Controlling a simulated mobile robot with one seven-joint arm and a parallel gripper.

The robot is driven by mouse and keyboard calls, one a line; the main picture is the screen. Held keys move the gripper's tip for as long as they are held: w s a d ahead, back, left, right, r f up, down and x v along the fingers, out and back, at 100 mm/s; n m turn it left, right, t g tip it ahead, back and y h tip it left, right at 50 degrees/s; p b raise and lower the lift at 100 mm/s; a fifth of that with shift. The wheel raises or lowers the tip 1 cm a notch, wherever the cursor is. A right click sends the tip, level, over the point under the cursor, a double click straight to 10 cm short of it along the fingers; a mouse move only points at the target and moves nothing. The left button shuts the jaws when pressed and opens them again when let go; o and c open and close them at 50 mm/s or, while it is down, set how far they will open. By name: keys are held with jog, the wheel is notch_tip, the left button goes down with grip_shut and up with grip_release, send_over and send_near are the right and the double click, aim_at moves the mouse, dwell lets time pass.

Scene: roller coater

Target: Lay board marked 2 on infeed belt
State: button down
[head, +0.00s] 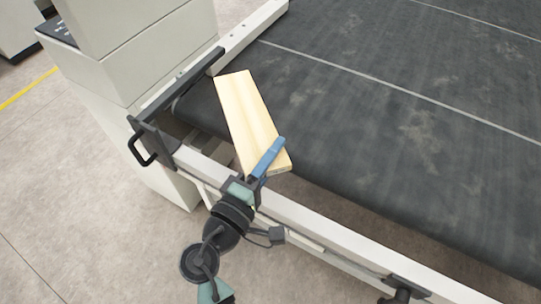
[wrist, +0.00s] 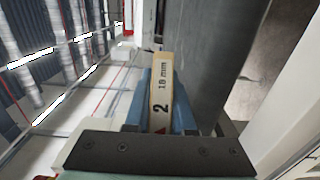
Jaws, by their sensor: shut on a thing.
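The board marked 2 (head: 245,112) is a pale wooden plank. In the head view it lies over the near left corner of the dark infeed belt (head: 360,110). My gripper (head: 275,155) is shut on its near end, with blue fingers. In the wrist view the board's end face (wrist: 161,95) shows "2" and "18 mm" between the blue fingers of my gripper (wrist: 160,105). I cannot tell whether the board touches the belt or is held just above it.
A white frame rail (head: 330,238) runs along the belt's near edge. A black handle and bracket (head: 148,145) stand at the left corner, beside a pale machine housing (head: 150,50). A white line (head: 385,85) crosses the belt. The belt to the right is clear.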

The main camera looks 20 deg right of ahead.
jog(key=shift+f+b, duration=0.3)
jog(key=shift+f, duration=2.55)
jog(key=shift+f, duration=0.2)
jog(key=c, duration=0.8)
grip_release()
jog(key=shift+o, duration=0.2)
